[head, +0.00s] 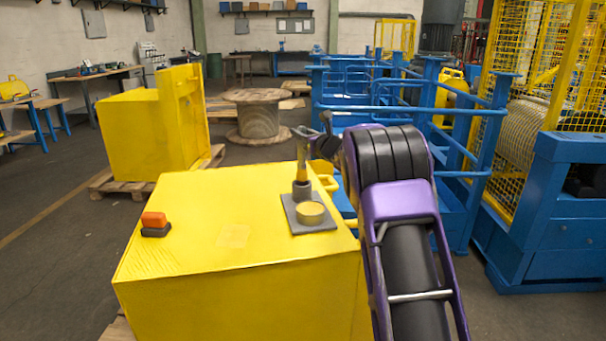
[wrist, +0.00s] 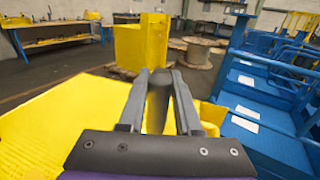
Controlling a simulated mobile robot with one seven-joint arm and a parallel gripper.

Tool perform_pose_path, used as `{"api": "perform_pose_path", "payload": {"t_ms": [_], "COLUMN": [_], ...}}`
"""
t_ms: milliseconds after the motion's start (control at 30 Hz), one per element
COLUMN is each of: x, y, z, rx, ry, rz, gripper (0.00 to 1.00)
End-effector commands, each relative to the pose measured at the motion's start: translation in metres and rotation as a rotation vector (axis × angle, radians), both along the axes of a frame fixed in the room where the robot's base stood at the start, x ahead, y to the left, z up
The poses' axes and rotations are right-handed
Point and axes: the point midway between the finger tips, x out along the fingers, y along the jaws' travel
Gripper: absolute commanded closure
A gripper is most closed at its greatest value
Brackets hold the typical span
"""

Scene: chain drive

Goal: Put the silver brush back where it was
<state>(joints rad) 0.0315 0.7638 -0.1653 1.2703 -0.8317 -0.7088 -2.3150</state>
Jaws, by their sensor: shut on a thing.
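The silver brush (head: 302,188) is upright over a dark grey square plate (head: 318,226) on the yellow cabinet's top. It has a grey lower end and a narrow yellowish upper part. My gripper (head: 308,136) is shut on its upper part. In the wrist view a grey rounded piece of the brush (wrist: 158,104) sits between the two fingers of my gripper (wrist: 159,80). I cannot tell whether the brush's lower end touches the plate or is just above it. A round yellow disc (head: 310,212) lies on the plate, beside and in front of the brush.
The yellow cabinet (head: 200,270) has an orange and black block (head: 154,224) at its left edge. Blue railings (head: 450,135) stand behind and right of my arm. Another yellow cabinet (head: 140,135) and a wooden spool (head: 258,118) stand farther back.

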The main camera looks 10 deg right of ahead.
Motion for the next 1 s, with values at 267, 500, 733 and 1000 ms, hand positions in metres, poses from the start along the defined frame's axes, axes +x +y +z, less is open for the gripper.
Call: {"api": "perform_pose_path", "payload": {"t_ms": [267, 500, 733, 1000], "x": [0.000, 0.000, 0.000, 0.000], "y": [-0.001, 0.000, 0.000, 0.000], "z": [-0.035, -0.066, -0.067, -0.071], "rx": [0.001, 0.000, 0.000, 0.000], "ry": [0.001, -0.001, -0.002, -0.001], "rz": [0.000, -0.001, 0.000, 0.000], "gripper": [1.00, 1.00, 1.00, 0.53]}}
